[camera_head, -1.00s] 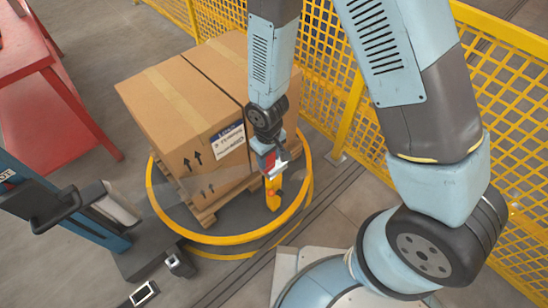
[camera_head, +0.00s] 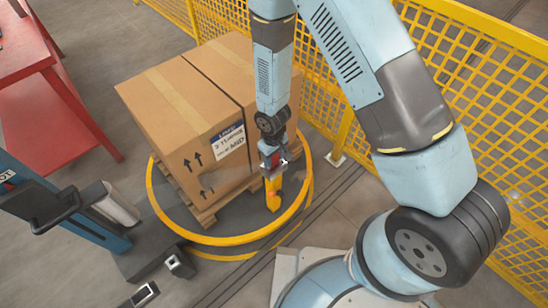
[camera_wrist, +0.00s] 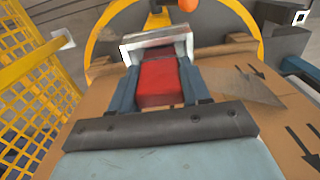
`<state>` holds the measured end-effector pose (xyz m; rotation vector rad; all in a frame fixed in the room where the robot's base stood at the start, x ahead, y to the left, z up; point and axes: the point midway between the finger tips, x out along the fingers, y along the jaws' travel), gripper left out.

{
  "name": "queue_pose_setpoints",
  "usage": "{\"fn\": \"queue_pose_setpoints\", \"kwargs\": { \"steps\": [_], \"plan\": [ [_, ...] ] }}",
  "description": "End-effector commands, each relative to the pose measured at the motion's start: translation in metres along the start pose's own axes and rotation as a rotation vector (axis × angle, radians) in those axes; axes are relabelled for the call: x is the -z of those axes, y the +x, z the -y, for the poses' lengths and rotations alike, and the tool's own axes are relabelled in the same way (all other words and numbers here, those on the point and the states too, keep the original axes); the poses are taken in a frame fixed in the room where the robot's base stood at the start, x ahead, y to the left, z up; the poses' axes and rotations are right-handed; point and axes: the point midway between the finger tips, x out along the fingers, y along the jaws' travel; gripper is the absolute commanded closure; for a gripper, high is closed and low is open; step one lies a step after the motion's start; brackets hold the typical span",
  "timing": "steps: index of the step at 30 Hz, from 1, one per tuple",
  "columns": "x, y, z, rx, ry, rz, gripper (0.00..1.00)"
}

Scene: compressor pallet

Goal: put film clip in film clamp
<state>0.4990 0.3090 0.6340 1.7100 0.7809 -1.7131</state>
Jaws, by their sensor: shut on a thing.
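My gripper (camera_head: 273,163) is above the yellow post on the front of the turntable, close to the carton's front right corner. In the wrist view, the blue fingers of my gripper (camera_wrist: 160,85) are shut on a red block (camera_wrist: 159,82). A pale grey bracket (camera_wrist: 157,40) sits at the fingertips; I take the red and grey piece as the film clip. The yellow post (camera_head: 273,193) with an orange knob stands below; I take it as the film clamp. The orange knob (camera_wrist: 188,4) shows beyond the bracket in the wrist view. Whether clip and clamp touch, I cannot tell.
A loose grey flap (camera_wrist: 240,88) lies along the carton. Yellow mesh fencing (camera_head: 480,100) runs behind my arm. A red table (camera_head: 50,110) stands at left.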

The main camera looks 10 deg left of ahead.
Motion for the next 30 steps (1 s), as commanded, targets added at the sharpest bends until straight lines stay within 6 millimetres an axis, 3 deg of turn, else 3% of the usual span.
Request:
{"fn": "queue_pose_setpoints", "kwargs": {
  "steps": [11, 12, 18, 20, 30],
  "plan": [
    [0.0005, 0.0046, 0.0000, 0.000, 0.000, -0.002, 0.84],
    [0.0006, 0.0048, 0.0000, 0.000, 0.000, -0.002, 0.52],
    [0.0005, 0.0046, 0.0000, 0.000, 0.000, -0.002, 0.32],
    [0.0005, 0.0046, 0.0000, 0.000, 0.000, -0.002, 0.27],
    [0.0006, 0.0012, -0.0001, 0.000, 0.000, -0.002, 0.27]
  ]
}}
